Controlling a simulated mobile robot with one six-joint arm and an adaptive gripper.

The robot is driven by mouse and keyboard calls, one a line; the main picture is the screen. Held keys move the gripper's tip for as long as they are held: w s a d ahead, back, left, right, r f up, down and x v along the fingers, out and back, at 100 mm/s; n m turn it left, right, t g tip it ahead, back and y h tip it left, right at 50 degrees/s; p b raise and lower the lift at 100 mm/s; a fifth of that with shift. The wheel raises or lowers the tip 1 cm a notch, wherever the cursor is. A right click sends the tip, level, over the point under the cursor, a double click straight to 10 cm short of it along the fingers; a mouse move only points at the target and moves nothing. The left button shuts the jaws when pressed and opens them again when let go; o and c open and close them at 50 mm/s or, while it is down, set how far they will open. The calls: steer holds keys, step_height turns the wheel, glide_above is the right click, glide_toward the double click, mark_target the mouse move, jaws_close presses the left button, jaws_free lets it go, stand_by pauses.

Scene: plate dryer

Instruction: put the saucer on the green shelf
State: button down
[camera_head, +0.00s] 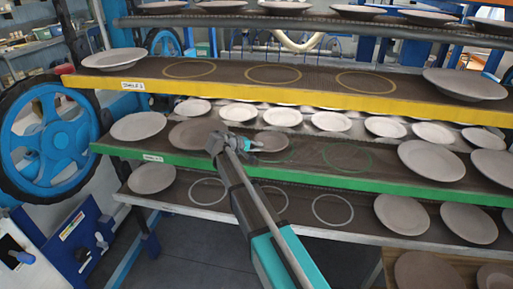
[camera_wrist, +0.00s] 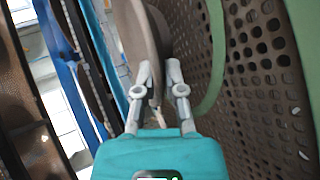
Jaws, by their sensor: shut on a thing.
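The saucer (camera_head: 272,142) is a small brown-grey dish just right of my gripper (camera_head: 255,146) in the head view, over the green shelf (camera_head: 330,178). In the wrist view the saucer (camera_wrist: 142,35) shows nearly edge-on at my gripper's fingers (camera_wrist: 160,75), which are shut on its rim. The perforated shelf surface and a green ring (camera_wrist: 214,60) lie to its right there. I cannot tell whether the saucer touches the shelf. Another green ring (camera_head: 346,157) is empty, right of the saucer in the head view.
On the green shelf, plates (camera_head: 138,126) and (camera_head: 193,133) stand left of my gripper, and a larger plate (camera_head: 431,161) stands right. The yellow-edged shelf (camera_head: 270,95) is above. A lower shelf with white rings (camera_head: 333,209) is below. A blue wheel (camera_head: 45,140) stands left.

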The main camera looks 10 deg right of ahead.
steer(key=c, duration=1)
jaws_free()
steer(key=shift+r, duration=0.15)
steer(key=p+v, duration=0.5)
steer(key=v, duration=0.7)
steer(key=s+d+f+m+g+y, duration=0.1)
steer(key=s+d+f+g+y, duration=0.1)
steer(key=s+d+f, duration=0.3)
steer(key=s+d+f+m+g+y, duration=0.1)
steer(key=s+d+f+g+y, duration=0.1)
steer(key=s+d, duration=0.45)
steer(key=shift+s+d+f+m+g+y, duration=0.3)
steer(key=shift+s+d+f+m+y, duration=0.7)
steer(key=shift+s, duration=1.35)
steer(key=shift+s+d+f+m+g+y, duration=0.25)
steer(key=shift+s+d+y, duration=0.35)
steer(key=shift+s+y, duration=1.3)
steer(key=shift+s+d+f+m+g+y, duration=0.4)
steer(key=shift+s+d+f+y, duration=0.35)
steer(key=shift+s, duration=2.05)
